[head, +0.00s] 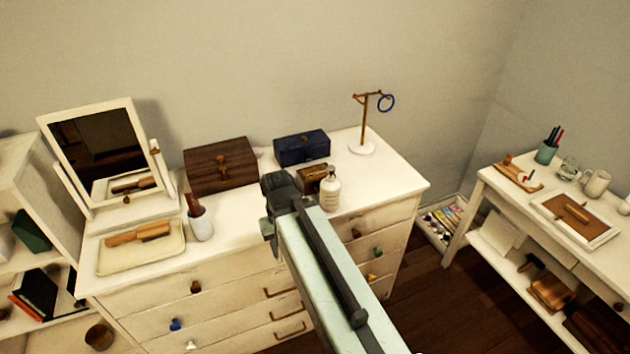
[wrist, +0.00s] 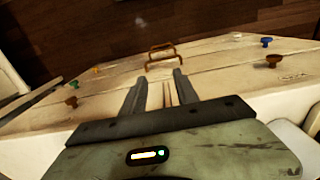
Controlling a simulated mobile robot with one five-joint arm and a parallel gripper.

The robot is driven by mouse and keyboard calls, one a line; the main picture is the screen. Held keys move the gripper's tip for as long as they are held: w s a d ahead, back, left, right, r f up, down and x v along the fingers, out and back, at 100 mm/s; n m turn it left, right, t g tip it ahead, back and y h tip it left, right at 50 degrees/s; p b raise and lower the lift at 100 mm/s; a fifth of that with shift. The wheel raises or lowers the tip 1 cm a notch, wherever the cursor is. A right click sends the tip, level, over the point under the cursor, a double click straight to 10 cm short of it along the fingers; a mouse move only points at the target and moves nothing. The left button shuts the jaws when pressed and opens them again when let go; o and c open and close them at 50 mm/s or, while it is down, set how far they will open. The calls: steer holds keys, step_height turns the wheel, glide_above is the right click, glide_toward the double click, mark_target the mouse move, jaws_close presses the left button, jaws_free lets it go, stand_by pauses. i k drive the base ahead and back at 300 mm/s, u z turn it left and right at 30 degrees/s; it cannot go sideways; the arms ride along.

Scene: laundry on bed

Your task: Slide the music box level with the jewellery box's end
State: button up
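A small brown box with a brass-coloured top, seemingly the music box (head: 311,179), sits on the white dresser (head: 385,188), partly behind my arm and a white bottle. A dark blue box with a clasp (head: 302,148) stands just behind it. A larger brown wooden box with small knobs (head: 220,165) stands to the left. I cannot tell for certain which of these two is the jewellery box. My gripper (head: 271,240) is at the dresser's front edge, left of and nearer than the small box. The wrist view shows its fingers (wrist: 160,74) apart, with nothing clearly held between them.
A white pump bottle (head: 330,190) stands right beside the small box. A ring stand (head: 363,148) is at the back right. A cup with brushes (head: 200,222), a tray with a brush (head: 125,258) and a mirror (head: 103,150) fill the left. The right front top is clear.

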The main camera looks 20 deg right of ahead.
mark_target(306, 186)
steer(key=u, duration=2.3)
steer(key=k, duration=1.25)
steer(key=z, duration=1.15)
steer(key=i, duration=1)
steer(key=u, duration=0.05)
